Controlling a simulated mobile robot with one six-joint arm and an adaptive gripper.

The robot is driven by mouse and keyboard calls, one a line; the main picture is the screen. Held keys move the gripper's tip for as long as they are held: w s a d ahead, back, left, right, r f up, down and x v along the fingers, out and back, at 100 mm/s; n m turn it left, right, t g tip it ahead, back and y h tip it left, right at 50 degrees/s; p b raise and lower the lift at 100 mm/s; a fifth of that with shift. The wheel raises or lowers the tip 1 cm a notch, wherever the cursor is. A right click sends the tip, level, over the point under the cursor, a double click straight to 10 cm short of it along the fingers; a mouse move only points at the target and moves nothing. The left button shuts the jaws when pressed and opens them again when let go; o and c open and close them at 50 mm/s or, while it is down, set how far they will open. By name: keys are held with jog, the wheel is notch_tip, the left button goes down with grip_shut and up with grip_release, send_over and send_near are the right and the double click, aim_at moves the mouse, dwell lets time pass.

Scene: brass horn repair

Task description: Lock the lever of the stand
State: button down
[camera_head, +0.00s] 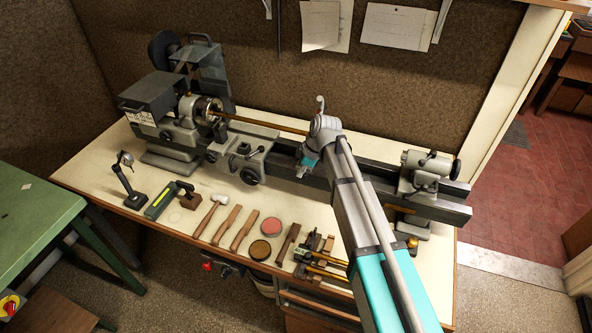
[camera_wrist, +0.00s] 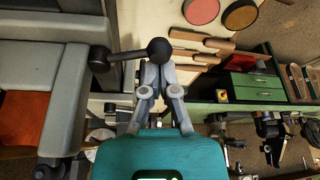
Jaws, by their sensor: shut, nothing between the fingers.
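In the wrist view a black lever (camera_wrist: 126,54) runs sideways from a round pivot on the left to a ball knob on the right. My gripper (camera_wrist: 154,66) has its fingers together and empty, with the tips at the underside of the knob in the picture. I cannot tell whether they touch it. The lever is beside grey machine parts; which part is the stand is unclear. In the head view my gripper (camera_head: 300,172) is small, just in front of the lathe bed (camera_head: 372,183), and my arm hides part of that area. The lever cannot be made out there.
The lathe's headstock (camera_head: 165,108) is at the left and its tailstock (camera_head: 427,172) at the right. A thin brass rod (camera_head: 265,124) runs along the lathe. Hammers, files and round tins (camera_head: 271,227) lie along the bench front (camera_head: 95,170). A green table (camera_head: 35,215) stands at the left.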

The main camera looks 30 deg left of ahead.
jog(key=shift+a, duration=0.3)
jog(key=shift+w+a, duration=0.35)
jog(key=shift+a, duration=0.1)
jog(key=shift+a+r, duration=0.1)
jog(key=shift+a, duration=0.05)
notch_tip(320, 180, up, 10)
jog(key=p, duration=1)
dwell(0.4)
